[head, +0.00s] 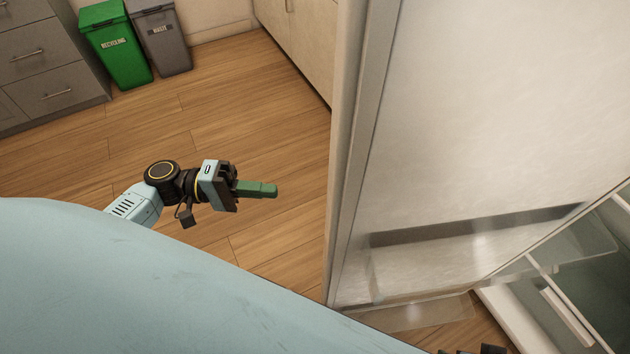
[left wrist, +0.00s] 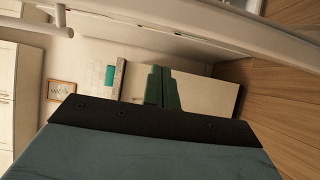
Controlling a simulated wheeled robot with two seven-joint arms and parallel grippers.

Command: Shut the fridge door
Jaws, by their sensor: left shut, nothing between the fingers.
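The fridge door (head: 490,110) stands open on the right of the head view, with its inner face and a clear door shelf (head: 480,255) showing. Part of the fridge interior (head: 600,260) shows at the lower right. My left gripper (head: 275,190) is shut and empty, above the floor to the left of the door's near edge, apart from it in the picture. Its green fingers (left wrist: 162,87) are together in the left wrist view. A dark piece at the bottom edge of the head view may be my right gripper (head: 482,350); its fingers are hidden.
A green recycling bin (head: 115,45) and a grey waste bin (head: 160,38) stand at the back left beside grey drawers (head: 45,60). Pale cabinets (head: 300,35) stand behind the door. The wooden floor (head: 230,110) around my left gripper is clear.

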